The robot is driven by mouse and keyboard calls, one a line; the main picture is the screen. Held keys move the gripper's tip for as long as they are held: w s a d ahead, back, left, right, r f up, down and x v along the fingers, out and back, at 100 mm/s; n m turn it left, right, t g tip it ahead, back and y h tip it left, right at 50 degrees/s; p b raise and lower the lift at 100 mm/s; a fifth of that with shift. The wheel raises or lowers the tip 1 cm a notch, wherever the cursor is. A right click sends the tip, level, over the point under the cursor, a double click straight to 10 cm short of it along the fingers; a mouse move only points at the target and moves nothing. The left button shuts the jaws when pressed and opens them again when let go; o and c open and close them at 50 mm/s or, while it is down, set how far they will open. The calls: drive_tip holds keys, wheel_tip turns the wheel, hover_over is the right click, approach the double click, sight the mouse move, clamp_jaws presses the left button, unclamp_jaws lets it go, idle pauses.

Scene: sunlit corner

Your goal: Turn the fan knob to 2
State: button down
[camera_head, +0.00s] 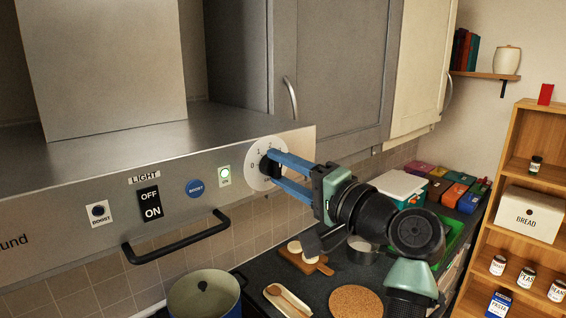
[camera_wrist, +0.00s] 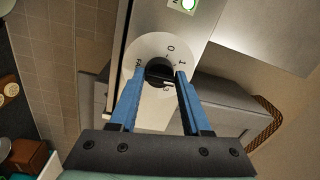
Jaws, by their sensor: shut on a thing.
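The fan knob is a small black knob (camera_wrist: 160,74) at the centre of a white round dial (camera_wrist: 150,46) on the steel hood front. The dial also shows in the head view (camera_head: 253,158), where a 1 is readable at its top and the knob is largely hidden by my fingers. In the wrist view a 0 and a 1 are readable on the dial; the other marks are partly covered. My gripper (camera_head: 269,167) reaches in from the right, its two blue fingers shut on the knob, one on each side. I cannot tell exactly which number the knob points to.
Below are a pot (camera_head: 203,294) and a cluttered counter. Grey cabinets (camera_head: 335,70) stand behind my gripper.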

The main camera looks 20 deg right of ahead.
drive_tip(key=shift+f+m+p, duration=0.1)
drive_tip(key=shift+m+p, duration=0.3)
drive_tip(key=shift+m, duration=0.6)
drive_tip(key=shift+f, duration=0.1)
drive_tip(key=shift+c, duration=2)
unclamp_jaws()
drive_tip(key=shift+s, duration=0.1)
drive_tip(key=r+b+v, duration=0.1)
drive_tip(key=b+v, duration=0.5)
drive_tip(key=v, duration=0.6)
drive_tip(key=shift+s+f, duration=0.4)
drive_tip(key=shift+d, duration=0.1)
